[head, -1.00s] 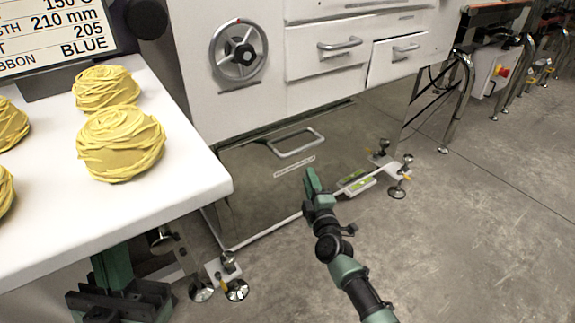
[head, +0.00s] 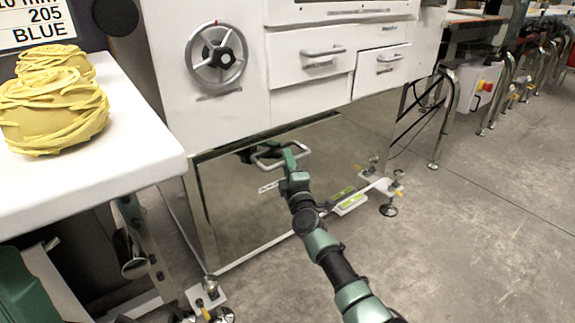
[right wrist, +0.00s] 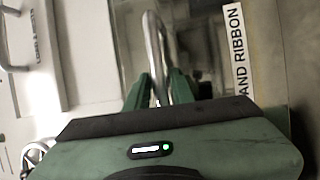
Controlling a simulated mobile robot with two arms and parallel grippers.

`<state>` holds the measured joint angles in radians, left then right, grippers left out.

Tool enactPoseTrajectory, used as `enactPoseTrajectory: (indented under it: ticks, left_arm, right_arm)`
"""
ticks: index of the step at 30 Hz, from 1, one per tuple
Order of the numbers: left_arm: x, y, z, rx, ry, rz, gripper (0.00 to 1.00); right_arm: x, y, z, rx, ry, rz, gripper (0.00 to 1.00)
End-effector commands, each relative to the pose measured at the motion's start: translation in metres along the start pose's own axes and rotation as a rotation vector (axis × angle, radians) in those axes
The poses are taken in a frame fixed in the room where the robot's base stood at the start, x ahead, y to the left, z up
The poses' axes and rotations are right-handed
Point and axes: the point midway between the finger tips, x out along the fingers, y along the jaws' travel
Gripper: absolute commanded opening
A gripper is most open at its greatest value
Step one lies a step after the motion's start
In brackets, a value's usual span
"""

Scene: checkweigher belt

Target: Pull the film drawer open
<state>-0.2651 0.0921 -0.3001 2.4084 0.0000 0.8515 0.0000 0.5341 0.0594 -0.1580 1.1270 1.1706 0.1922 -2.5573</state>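The film drawer (head: 245,212) is the low, mirror-like metal front under the white machine. It looks closed. Its light metal loop handle (head: 264,164) is near the top of the front. My right gripper (head: 292,158) is at the right part of this handle. In the right wrist view the handle bar (right wrist: 153,40) runs between the two green fingers (right wrist: 158,92), which sit close on both sides of it. A white label ending in "AND RIBBON" (right wrist: 238,50) is beside the handle. My left gripper is not clearly seen; a green part shows at the lower left edge.
White drawers with handles (head: 322,52) and a handwheel (head: 215,55) are above. A white table (head: 140,150) with yellow bundles (head: 52,108) is at left. A levelling foot (head: 389,209) and spirit level (head: 352,201) lie right of the drawer. Open floor extends right.

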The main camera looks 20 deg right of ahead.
Motion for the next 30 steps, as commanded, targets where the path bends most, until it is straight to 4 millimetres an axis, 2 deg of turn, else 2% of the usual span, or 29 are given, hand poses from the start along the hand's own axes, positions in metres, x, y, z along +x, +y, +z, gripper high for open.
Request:
enactPoseTrajectory:
  ticks: [4, 5, 6, 7, 30]
  left_arm:
    - [0.0006, 0.0, -0.0001, 0.0, 0.0, 0.0, 0.0]
    - [0.0006, 0.0, -0.0001, 0.0, 0.0, 0.0, 0.0]
    - [0.0006, 0.0, -0.0001, 0.0, 0.0, 0.0, 0.0]
    - [0.0006, 0.0, -0.0001, 0.0, 0.0, 0.0, 0.0]
    - [0.0004, 0.0002, -0.0003, -0.001, 0.0, 0.0, 0.0]
  right_arm:
    - [-0.0001, 0.0002, -0.0002, 0.0, 0.0, -0.001, 0.23]
    - [-0.0002, 0.0001, -0.0002, 0.0, 0.0, -0.001, 0.18]
    - [-0.0002, 0.0001, -0.0002, 0.0, 0.0, -0.001, 0.07]
    - [-0.0003, 0.0, -0.0002, 0.0, 0.0, -0.001, 0.0]
    - [-0.0007, -0.0008, 0.0, 0.0, 0.0, -0.002, 0.0]
